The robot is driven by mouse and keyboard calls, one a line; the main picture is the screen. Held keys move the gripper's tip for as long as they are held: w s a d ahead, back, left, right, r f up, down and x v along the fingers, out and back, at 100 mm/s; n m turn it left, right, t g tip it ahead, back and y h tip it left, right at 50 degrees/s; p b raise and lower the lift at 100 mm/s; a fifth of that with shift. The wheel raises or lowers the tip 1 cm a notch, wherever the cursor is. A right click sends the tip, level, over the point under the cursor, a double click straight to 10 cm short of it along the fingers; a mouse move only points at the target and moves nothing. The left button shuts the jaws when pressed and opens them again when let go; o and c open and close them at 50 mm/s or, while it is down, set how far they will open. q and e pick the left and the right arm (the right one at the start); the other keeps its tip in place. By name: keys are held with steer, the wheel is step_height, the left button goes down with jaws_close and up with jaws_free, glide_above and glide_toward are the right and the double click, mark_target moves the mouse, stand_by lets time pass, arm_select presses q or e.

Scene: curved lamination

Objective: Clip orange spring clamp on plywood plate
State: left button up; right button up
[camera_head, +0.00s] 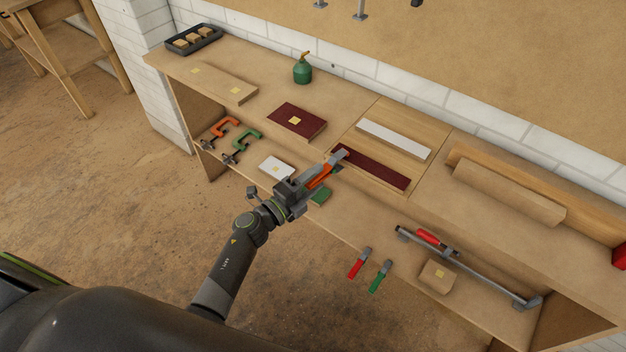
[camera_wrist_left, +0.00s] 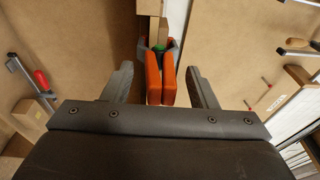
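The orange spring clamp (camera_head: 320,177) has orange handles and grey jaws, which reach the near left end of the light plywood plate (camera_head: 366,126). My left gripper (camera_head: 312,184) is at the handle end. In the left wrist view the orange handles (camera_wrist_left: 161,80) lie between my two fingers (camera_wrist_left: 160,75), with a gap on each side. The grey jaws sit on either side of a light wooden edge (camera_wrist_left: 156,30); how firmly they touch it I cannot tell. My right gripper is not in view.
A dark red strip (camera_head: 375,170) and a white strip (camera_head: 394,138) lie by the plywood. Orange and green C-clamps (camera_head: 222,128) (camera_head: 246,140), red and green spring clamps (camera_head: 359,264) (camera_head: 380,277) and a bar clamp (camera_head: 470,267) lie on the lower shelf. A green bottle (camera_head: 302,71) stands behind.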

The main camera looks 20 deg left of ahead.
arm_select(q)
steer(key=o, duration=1)
steer(key=shift+c, duration=0.2)
steer(key=shift+s, duration=0.1)
steer(key=r+b+v, duration=0.1)
steer(key=b+v, duration=0.2)
steer(key=v, duration=1.4)
steer(key=shift+a+f, duration=0.15)
steer(key=shift+f, duration=0.35)
steer(key=s+a+f+n+g+y, duration=0.25)
steer(key=f+n, duration=0.25)
steer(key=f, duration=0.4)
steer(key=s+a+f+n+g+y, duration=0.15)
steer(key=a+f+n+y, duration=0.3)
steer(key=f, duration=0.45)
steer(key=s+a+f+n+g+y, duration=0.1)
steer(key=s+a+f+n+y, duration=0.2)
steer(key=f+n, duration=0.45)
steer(key=s+d+f+n+g, duration=0.1)
steer(key=s+f+n+g, duration=0.2)
steer(key=s+f, duration=0.6)
steer(key=s+d+f+n+g, duration=0.2)
steer(key=s+f+n+g, duration=0.2)
steer(key=s, duration=1.2)
step_height(320, 180, down, 6)
steer(key=g, duration=0.3)
steer(key=shift+s+d+n, duration=0.25)
steer(key=shift+s+n, duration=0.05)
steer(key=shift+s, duration=0.1)
steer(key=shift+r, duration=0.1)
